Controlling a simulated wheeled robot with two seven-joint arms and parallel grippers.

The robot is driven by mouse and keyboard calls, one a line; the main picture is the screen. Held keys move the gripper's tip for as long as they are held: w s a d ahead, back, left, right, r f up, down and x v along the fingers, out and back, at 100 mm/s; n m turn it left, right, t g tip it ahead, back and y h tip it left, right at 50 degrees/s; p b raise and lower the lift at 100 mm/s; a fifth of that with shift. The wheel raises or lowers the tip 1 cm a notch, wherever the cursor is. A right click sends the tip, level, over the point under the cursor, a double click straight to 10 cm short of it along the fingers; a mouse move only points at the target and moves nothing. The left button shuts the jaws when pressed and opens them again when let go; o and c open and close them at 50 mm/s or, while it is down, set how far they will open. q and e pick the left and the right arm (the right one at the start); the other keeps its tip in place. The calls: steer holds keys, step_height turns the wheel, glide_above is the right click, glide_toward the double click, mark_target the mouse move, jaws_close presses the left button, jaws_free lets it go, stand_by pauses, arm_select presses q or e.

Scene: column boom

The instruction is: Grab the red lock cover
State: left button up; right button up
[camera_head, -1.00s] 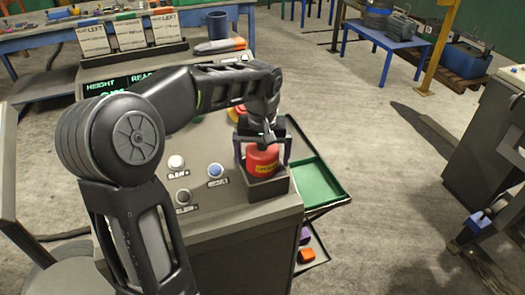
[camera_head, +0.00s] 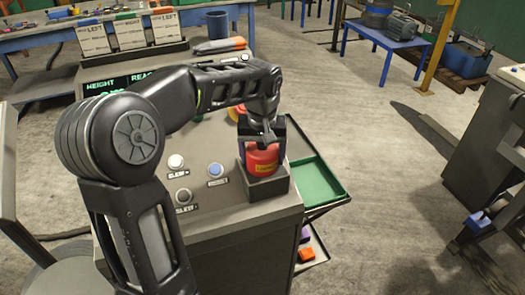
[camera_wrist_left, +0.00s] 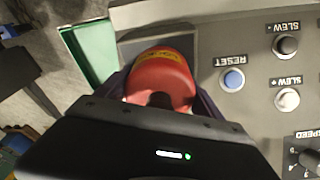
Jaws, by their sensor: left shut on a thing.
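The red lock cover (camera_head: 263,161), a red round piece with a yellow label, sits in a dark square holder (camera_head: 268,187) at the right front corner of the console. My left gripper (camera_head: 262,146) comes down on it from above and is shut on it, a finger on either side. In the left wrist view the red lock cover (camera_wrist_left: 162,78) shows between the fingers, its near part hidden by the gripper body. My right gripper is not in view.
The console panel (camera_head: 228,200) has a blue reset button (camera_head: 216,170) and slew buttons left of the holder. A green-lined tray (camera_head: 318,181) juts out at the right. A red emergency-type button (camera_head: 237,114) is partly hidden behind my arm.

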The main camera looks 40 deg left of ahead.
arm_select(q)
steer(key=c, duration=0.3)
steer(key=shift+c, duration=0.2)
step_height(320, 180, up, 10)
steer(key=shift+r, duration=0.1)
stand_by(0.7)
